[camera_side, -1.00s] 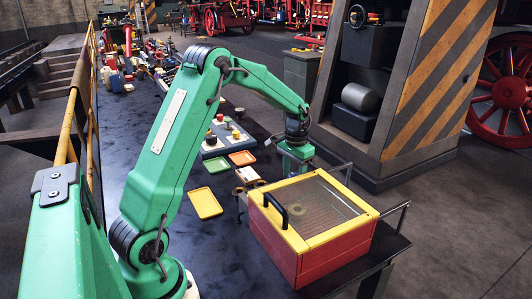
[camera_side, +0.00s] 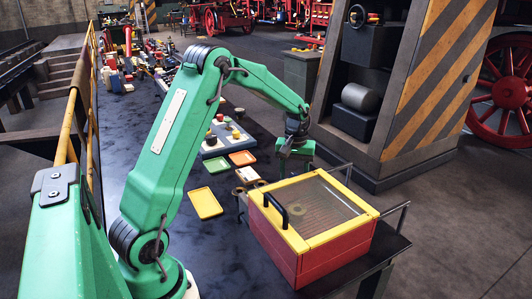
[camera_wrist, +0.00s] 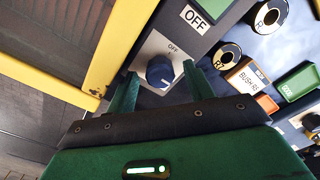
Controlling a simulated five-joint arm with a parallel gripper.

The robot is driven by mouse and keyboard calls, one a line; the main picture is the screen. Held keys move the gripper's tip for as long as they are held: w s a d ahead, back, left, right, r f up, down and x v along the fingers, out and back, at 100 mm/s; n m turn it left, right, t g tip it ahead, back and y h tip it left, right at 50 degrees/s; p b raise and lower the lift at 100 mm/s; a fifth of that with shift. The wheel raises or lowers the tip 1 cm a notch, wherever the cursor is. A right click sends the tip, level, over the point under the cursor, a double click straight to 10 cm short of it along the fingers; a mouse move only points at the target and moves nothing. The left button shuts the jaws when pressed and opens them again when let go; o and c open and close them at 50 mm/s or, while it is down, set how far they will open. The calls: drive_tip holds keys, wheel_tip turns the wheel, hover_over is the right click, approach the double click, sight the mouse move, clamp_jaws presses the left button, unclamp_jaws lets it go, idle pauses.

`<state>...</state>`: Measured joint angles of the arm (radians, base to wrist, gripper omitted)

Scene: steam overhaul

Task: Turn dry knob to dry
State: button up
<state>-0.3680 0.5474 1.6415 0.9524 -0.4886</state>
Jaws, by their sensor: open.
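The dry knob is a dark blue round knob (camera_wrist: 160,72) on a light grey plate in the wrist view. The word OFF is printed on the plate above it, and a larger OFF label (camera_wrist: 195,19) sits further up. A small pale mark shows on the knob, but its exact pointing is hard to tell. My gripper (camera_wrist: 160,70) is open, with one green finger on each side of the knob and gaps visible. In the side view my gripper (camera_side: 296,150) is at the far side of the red and yellow box (camera_side: 320,255), and the knob is hidden.
The box has a glass lid and a black handle (camera_side: 275,210); its yellow frame (camera_wrist: 125,40) lies close to my left finger. Coloured trays, such as a yellow one (camera_side: 205,203), lie on the dark bench.

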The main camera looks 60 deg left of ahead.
sight(294, 175)
drive_tip(key=n, duration=0.6)
drive_tip(key=shift+n, duration=0.3)
wheel_tip(294, 175, up, 8)
drive_tip(key=shift+s+d+r, duration=0.1)
drive_tip(key=shift+r, duration=0.05)
drive_tip(key=s+d+r+m+t, duration=0.2)
drive_tip(key=s+d+r+m, duration=0.2)
drive_tip(key=s+d+m, duration=0.2)
drive_tip(key=s+d+r+m+t, duration=0.2)
drive_tip(key=s+d+r+m, duration=0.3)
drive_tip(key=s, duration=0.8)
drive_tip(key=shift+d+m+t, duration=0.3)
drive_tip(key=shift+d+m, duration=0.8)
drive_tip(key=shift+d, duration=1.25)
drive_tip(key=shift+r, duration=0.1)
drive_tip(key=shift+s+d+f+m+t, duration=0.15)
drive_tip(key=shift+s+d+f+m, duration=0.15)
drive_tip(key=shift+s+m, duration=0.4)
drive_tip(key=shift+s+d+f+m+t, duration=0.25)
drive_tip(key=shift+s+d+m, duration=0.1)
drive_tip(key=shift+s, duration=0.5)
drive_tip(key=shift+s+d+f+m+t, duration=0.1)
drive_tip(key=shift+s+d+f+m, duration=0.2)
drive_tip(key=shift+s+m, duration=0.4)
